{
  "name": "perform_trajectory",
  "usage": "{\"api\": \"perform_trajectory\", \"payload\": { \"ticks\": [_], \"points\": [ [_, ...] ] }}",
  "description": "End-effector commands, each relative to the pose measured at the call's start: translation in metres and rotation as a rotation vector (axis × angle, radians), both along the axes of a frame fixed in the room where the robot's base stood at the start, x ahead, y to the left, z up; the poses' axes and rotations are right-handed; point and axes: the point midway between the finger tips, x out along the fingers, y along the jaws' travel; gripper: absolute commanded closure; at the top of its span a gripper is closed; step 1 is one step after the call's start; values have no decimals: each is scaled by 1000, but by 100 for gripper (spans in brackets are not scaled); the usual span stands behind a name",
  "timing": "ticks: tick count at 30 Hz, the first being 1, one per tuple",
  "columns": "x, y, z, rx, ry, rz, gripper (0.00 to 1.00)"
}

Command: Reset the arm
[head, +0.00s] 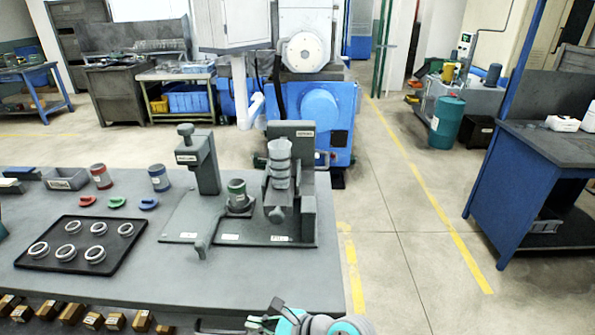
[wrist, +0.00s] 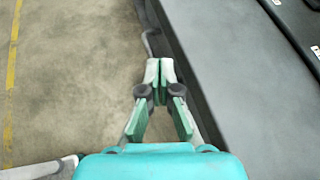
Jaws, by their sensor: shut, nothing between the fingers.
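My gripper (wrist: 160,72) is shut and empty in the wrist view, with its two green fingertips together. It is over the floor beside the edge of the grey workbench (wrist: 215,75). In the head view, part of my arm shows at the bottom, by the near right corner of the workbench (head: 190,285). The gripper's fingertips cannot be made out there. Nothing is touching the fingers in the wrist view.
A black tray (head: 60,268) with several metal rings lies on the bench. A grey fixture (head: 207,222) with an upright holder stands at the bench's right side. A blue bench (head: 560,150) stands at the right. The floor (head: 400,240) between is clear.

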Motion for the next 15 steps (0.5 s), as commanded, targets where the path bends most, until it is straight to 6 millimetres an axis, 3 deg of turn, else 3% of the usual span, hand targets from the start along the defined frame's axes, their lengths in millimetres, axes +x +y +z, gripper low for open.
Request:
{"api": "perform_trajectory", "payload": {
  "ticks": [8,15],
  "points": [
    [-18,-29,-39,-91,-148,-50,100],
    [-54,-79,-86,-287,-379,-103,100]
  ]
}}
